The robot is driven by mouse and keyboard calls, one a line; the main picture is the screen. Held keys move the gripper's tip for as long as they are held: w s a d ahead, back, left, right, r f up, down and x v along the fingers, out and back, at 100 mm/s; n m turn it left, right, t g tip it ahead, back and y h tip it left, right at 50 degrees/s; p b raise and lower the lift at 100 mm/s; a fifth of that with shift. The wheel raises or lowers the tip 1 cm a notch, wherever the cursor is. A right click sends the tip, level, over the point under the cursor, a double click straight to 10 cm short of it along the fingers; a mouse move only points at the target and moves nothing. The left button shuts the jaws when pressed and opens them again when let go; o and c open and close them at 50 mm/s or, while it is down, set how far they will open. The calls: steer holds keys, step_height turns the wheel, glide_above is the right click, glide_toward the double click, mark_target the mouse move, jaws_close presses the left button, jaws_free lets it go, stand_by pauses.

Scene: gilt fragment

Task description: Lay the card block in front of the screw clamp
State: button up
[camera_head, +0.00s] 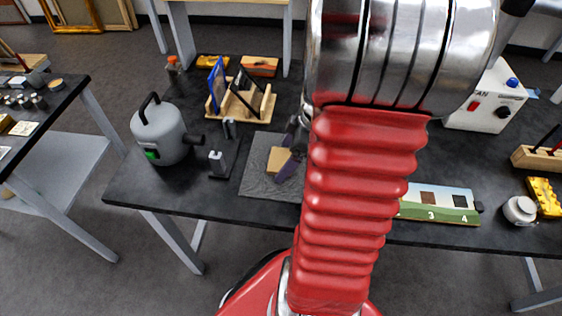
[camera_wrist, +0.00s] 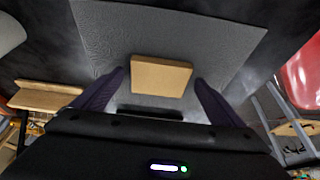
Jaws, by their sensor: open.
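The card block (camera_head: 279,161) is a tan box lying on a grey mat (camera_head: 257,184) near the front edge of the dark table. It also shows in the wrist view (camera_wrist: 160,76), with its broad face towards the camera. My gripper (camera_head: 289,153) has purple fingers and is open at the block. In the wrist view my gripper (camera_wrist: 159,80) has one finger at each side of the block, with gaps to both. A low black fixture with two grey upright jaws (camera_head: 218,163), apparently the screw clamp, stands just left of the mat.
A grey canister with a black handle (camera_head: 160,132) stands left of the clamp. A numbered board (camera_head: 440,204) lies to the right. My arm hides the table's middle.

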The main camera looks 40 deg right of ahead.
mark_target(286, 160)
steer(key=c, duration=1.2)
steer(key=shift+r, duration=0.1)
steer(key=shift+c, duration=0.2)
step_height(286, 160, up, 10)
stand_by(0.5)
